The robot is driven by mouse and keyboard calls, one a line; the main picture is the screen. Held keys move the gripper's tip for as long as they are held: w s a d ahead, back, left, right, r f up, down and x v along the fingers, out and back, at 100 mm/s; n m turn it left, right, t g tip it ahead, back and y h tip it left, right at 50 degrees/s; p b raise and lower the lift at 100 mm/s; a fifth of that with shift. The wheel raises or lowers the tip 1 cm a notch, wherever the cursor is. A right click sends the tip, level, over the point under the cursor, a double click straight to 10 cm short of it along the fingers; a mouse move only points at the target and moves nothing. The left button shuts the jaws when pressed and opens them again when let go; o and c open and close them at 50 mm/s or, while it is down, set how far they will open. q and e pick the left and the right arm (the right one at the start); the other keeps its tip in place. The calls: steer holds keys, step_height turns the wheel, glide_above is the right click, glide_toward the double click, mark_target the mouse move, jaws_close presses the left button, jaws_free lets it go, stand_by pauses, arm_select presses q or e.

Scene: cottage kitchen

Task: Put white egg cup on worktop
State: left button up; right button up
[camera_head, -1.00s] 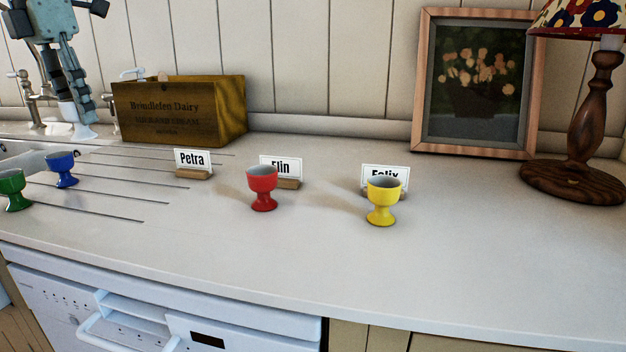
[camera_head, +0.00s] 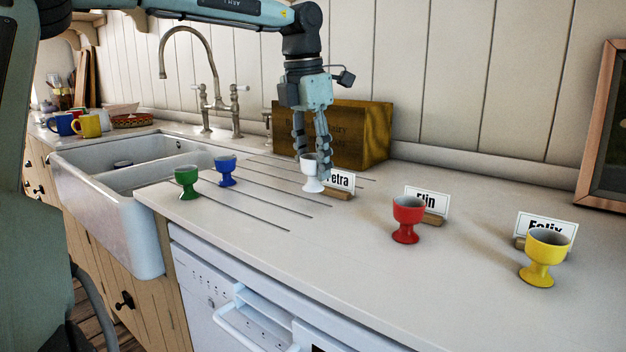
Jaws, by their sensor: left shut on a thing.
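The white egg cup (camera_head: 312,180) is upright between the fingers of my left gripper (camera_head: 312,168), which is shut on it. The cup is at or just above the worktop (camera_head: 330,245), beside the left edge of the Petra name card (camera_head: 342,182) and partly overlapping it in view. I cannot tell whether its foot touches the surface. A red egg cup (camera_head: 407,220) stands in front of the Elin card (camera_head: 427,201), and a yellow one (camera_head: 543,258) in front of the Felix card (camera_head: 545,227). My right gripper is not in view.
A green egg cup (camera_head: 187,183) and a blue egg cup (camera_head: 226,170) stand on the grooved drainer near the sink (camera_head: 140,215). A wooden dairy box (camera_head: 365,135) is behind the gripper. The front strip of worktop is clear.

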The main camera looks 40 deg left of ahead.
mark_target(313, 180)
arm_select(q)
step_height(313, 180, down, 4)
steer(key=shift+r, duration=0.2)
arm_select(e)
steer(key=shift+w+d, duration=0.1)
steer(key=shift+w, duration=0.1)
arm_select(q)
steer(key=shift+f, duration=0.25)
steer(key=o, duration=1.2)
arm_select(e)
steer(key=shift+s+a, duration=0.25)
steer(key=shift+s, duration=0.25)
arm_select(q)
steer(key=shift+r, duration=0.15)
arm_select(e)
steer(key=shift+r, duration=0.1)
